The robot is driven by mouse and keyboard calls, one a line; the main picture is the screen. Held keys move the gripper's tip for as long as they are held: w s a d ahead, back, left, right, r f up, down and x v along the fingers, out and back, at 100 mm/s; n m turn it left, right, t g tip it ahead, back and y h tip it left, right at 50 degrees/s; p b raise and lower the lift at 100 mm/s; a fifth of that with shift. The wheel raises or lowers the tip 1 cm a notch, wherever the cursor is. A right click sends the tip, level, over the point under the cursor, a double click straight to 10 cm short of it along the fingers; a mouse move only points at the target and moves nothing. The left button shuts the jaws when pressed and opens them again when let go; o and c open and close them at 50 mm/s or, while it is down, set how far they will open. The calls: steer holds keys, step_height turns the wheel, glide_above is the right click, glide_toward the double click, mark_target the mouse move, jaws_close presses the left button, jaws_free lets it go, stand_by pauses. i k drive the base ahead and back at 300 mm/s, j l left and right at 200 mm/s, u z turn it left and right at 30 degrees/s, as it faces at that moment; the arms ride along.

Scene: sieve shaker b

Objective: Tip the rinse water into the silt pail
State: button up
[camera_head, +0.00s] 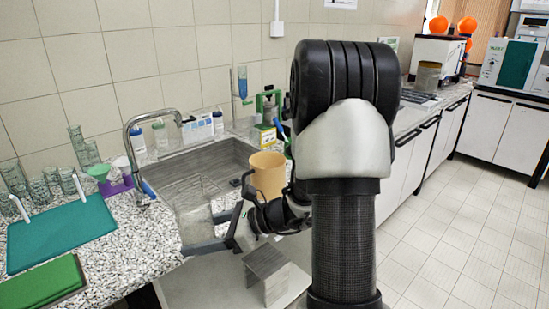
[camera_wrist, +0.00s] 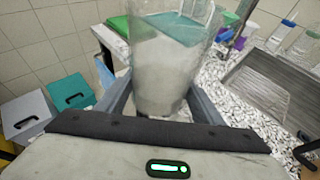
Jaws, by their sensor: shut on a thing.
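My gripper (camera_wrist: 162,108) is shut on a clear beaker (camera_wrist: 165,72), with one finger on each side of it. The beaker looks cloudy and whitish inside; I cannot make out a water level. In the head view the beaker (camera_head: 194,226) is at the sink's front edge, close to upright with a slight lean. A tan pail (camera_head: 268,174) stands at the sink's right end, to the right of the beaker and apart from it. I take it for the silt pail, but its inside is hidden. My arm covers part of the right side.
The steel sink (camera_head: 225,153) has a curved tap (camera_head: 152,117) at its left. Glasses (camera_head: 42,190), a teal mat (camera_head: 60,236) and a green board (camera_head: 42,282) lie left. Bottles stand behind the sink. In the wrist view, teal and grey bins (camera_wrist: 70,92) stand at left.

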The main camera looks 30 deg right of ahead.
mark_target(266, 170)
steer(key=i+l, duration=0.1)
steer(key=l, duration=0.3)
steer(key=i+l, duration=0.1)
steer(key=l, duration=0.3)
steer(key=l+z, duration=0.1)
steer(key=l, duration=0.3)
steer(key=i+l, duration=0.15)
steer(key=l, duration=0.25)
steer(key=i+l, duration=0.1)
steer(key=l, duration=0.3)
steer(key=i+l+z, duration=0.1)
steer(key=l, duration=0.3)
steer(key=i+l, duration=0.25)
steer(key=i+j, duration=0.15)
steer(key=j, duration=0.25)
steer(key=k+j, duration=0.2)
